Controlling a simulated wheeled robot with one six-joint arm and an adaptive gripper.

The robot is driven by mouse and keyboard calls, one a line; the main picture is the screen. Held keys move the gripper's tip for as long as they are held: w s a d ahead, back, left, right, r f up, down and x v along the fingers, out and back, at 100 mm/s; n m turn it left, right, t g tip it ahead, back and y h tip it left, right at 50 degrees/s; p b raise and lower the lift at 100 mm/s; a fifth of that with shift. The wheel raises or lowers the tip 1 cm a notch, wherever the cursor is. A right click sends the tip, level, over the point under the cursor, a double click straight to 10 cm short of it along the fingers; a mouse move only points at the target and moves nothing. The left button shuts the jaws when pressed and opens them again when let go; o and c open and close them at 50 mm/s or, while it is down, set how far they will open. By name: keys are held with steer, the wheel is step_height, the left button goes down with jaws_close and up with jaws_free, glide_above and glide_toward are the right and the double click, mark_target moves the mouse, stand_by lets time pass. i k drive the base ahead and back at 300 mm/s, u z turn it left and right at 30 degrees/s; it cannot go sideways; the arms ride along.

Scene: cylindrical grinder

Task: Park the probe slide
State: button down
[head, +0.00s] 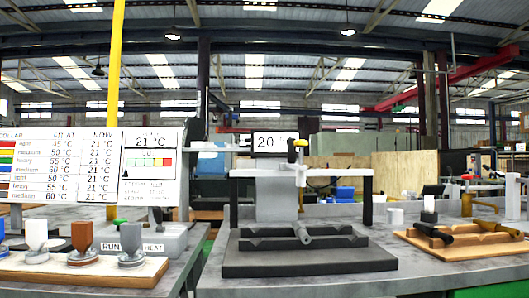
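A measuring stand with a grey base plate (300,262) sits on the bench in the middle of the head view. A likely probe slide (300,175), a slim pale upright piece with a yellow top, hangs at the front of the stand's crossbar (340,172). Whether the probe touches this part is too small to tell. A small display (270,142) above the stand reads 20. My gripper is not in view.
A white chart board (55,165) and a yellow post (114,90) stand at the left. Several coloured pieces stand on a wooden board (130,277) at the front left. A wooden tray (450,250) with a black-handled tool lies at the right.

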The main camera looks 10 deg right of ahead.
mark_target(302, 170)
steer(key=u, duration=2)
steer(key=i, duration=1.1)
steer(key=z, duration=2.6)
